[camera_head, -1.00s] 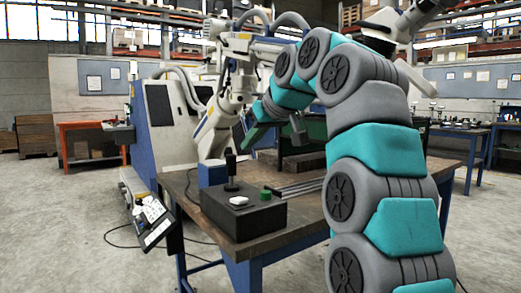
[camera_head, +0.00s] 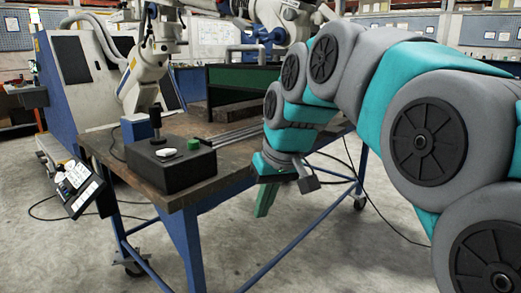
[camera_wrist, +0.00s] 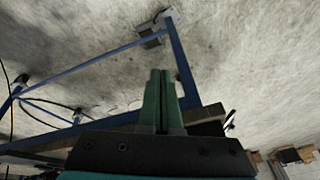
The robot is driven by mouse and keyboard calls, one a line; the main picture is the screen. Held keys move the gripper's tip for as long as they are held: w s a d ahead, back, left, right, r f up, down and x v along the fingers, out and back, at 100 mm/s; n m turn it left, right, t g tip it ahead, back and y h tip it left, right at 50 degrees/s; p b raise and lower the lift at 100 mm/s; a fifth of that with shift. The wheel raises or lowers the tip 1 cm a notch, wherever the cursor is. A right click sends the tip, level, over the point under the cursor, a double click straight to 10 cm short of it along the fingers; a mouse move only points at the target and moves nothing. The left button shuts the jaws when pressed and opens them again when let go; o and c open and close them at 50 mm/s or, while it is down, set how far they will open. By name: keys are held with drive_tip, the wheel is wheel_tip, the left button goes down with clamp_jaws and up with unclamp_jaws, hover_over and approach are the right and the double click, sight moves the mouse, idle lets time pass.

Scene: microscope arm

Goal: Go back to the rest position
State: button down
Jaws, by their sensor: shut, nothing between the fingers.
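My gripper (camera_head: 264,203) hangs at the end of my teal and grey arm, pointing down beside the front right edge of the workbench (camera_head: 222,172) in the head view. Its green fingers are shut with nothing between them. In the wrist view, the fingers (camera_wrist: 159,75) lie side by side, pointing towards the grey floor. My arm bends down from the right of the head view and hides part of the bench's right end.
A black control box (camera_head: 172,168) with a joystick, a white button and a green button stands on the bench's near corner. A tilted control panel (camera_head: 77,187) is at left.

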drive_tip(key=s+d+f+m+g+h, duration=0.1)
drive_tip(key=s+d+f, duration=0.3)
drive_tip(key=s+f, duration=0.3)
drive_tip(key=s+d+f+m+g, duration=0.2)
drive_tip(key=s+d+f, duration=0.3)
drive_tip(key=s, duration=0.6)
drive_tip(key=s+d+f+m+g+h, duration=0.1)
drive_tip(key=s+d+f, duration=0.4)
drive_tip(key=s+f, duration=0.4)
drive_tip(key=shift+s+d+f+m+g+h, duration=0.25)
drive_tip(key=shift+s+f+m+g+h, duration=0.05)
drive_tip(key=shift+s+f, duration=0.1)
